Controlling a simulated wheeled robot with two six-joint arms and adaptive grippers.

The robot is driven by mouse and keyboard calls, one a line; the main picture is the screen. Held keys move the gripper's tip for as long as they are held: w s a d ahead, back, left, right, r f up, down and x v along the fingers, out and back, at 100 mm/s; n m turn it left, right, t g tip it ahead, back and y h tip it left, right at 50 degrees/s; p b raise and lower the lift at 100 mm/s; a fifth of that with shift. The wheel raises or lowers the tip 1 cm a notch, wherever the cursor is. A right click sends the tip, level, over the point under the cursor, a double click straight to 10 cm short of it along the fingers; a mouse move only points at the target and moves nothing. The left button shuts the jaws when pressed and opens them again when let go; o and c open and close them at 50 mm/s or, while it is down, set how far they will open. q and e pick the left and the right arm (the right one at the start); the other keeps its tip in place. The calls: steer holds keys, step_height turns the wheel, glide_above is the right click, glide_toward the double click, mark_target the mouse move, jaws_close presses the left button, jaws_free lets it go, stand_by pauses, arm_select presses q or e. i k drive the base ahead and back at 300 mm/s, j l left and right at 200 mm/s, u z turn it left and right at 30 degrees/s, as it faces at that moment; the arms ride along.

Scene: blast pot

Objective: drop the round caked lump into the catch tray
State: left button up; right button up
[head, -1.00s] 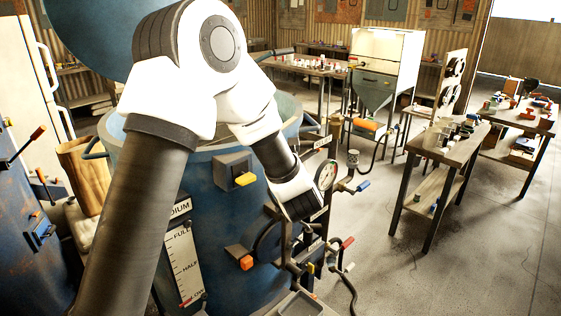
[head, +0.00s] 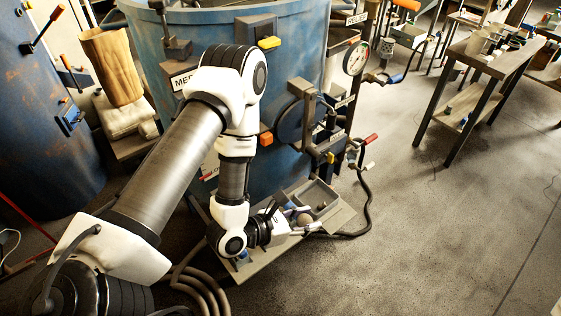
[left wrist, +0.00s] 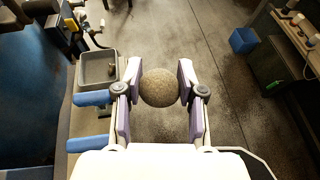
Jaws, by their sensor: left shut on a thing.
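The round caked lump (left wrist: 159,87) is a speckled grey-brown ball between the two pads of my left gripper (left wrist: 158,84) in the left wrist view. The gripper is shut on it. In the head view my left gripper (head: 290,220) is low in front of the blue pot, and the lump (head: 304,219) shows at its fingers. The grey catch tray (head: 331,209) is close beside it, partly hidden by the gripper. In the left wrist view the tray (left wrist: 83,84) lies left of the lump, apart from it, with a small brownish piece inside. My right gripper is out of view.
The blue pot (head: 290,60) stands behind the tray, with a gauge (head: 355,58), valves and coloured handles on its side. A dark hose (head: 366,205) runs to the floor by the tray. A workbench (head: 484,60) stands at right. Floor between is clear.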

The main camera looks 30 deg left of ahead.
mark_target(312, 199)
steer(key=i+l+u, duration=0.45)
steer(key=u, duration=0.2)
steer(key=i+l+u, duration=0.15)
steer(key=l+u, duration=0.15)
steer(key=l, duration=0.15)
steer(key=i+l+u, duration=0.1)
steer(key=l+u, duration=0.2)
steer(key=i+l, duration=0.1)
steer(key=l, duration=0.35)
steer(key=i+l, duration=0.1)
steer(key=l, duration=0.3)
steer(key=i+l+u, duration=0.1)
steer(key=l, duration=0.35)
